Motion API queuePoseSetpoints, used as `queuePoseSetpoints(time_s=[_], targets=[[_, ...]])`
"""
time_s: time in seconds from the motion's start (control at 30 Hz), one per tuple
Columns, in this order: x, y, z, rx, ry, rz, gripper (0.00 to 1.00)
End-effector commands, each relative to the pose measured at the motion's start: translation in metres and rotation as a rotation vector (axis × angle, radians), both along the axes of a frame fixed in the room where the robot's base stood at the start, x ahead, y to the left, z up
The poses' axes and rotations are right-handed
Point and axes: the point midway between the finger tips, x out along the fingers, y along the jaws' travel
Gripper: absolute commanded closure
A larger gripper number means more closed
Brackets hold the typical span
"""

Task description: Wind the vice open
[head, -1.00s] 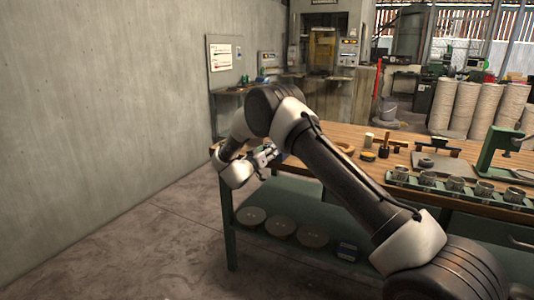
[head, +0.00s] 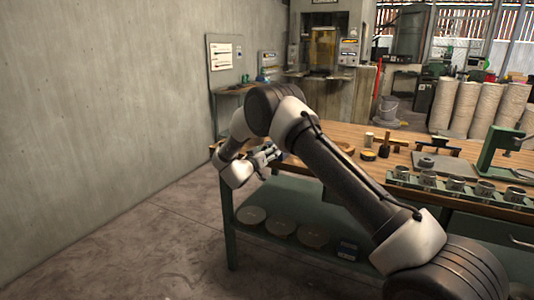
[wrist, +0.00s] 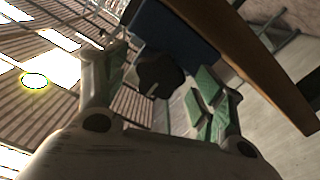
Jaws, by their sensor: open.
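In the wrist view the vice (wrist: 182,32) shows as a blue body by the wooden bench edge. A dark lobed knob (wrist: 160,74) sticks out from it towards my gripper. My gripper (wrist: 158,90) is open, with one green-padded finger on each side of the knob. I cannot tell whether either finger touches it. In the head view my gripper (head: 268,155) is at the left end of the bench. There my arm hides most of the vice.
The wooden bench top (head: 405,157) carries a row of metal cups (head: 456,184), a green press (head: 500,150) and small tools. Round discs (head: 281,227) lie on the shelf below. A concrete wall (head: 100,110) stands left, with open floor before it.

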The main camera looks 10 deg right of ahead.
Motion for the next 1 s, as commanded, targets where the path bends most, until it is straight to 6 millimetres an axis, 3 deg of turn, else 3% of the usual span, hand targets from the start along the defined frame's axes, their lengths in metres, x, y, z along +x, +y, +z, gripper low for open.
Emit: queuePoseSetpoints(time_s=[0.6,1.0], targets=[[-0.086,0.069,0.0,0.0,0.001,0.002,0.31],[-0.093,0.074,-0.001,0.0,0.002,0.002,0.31]])
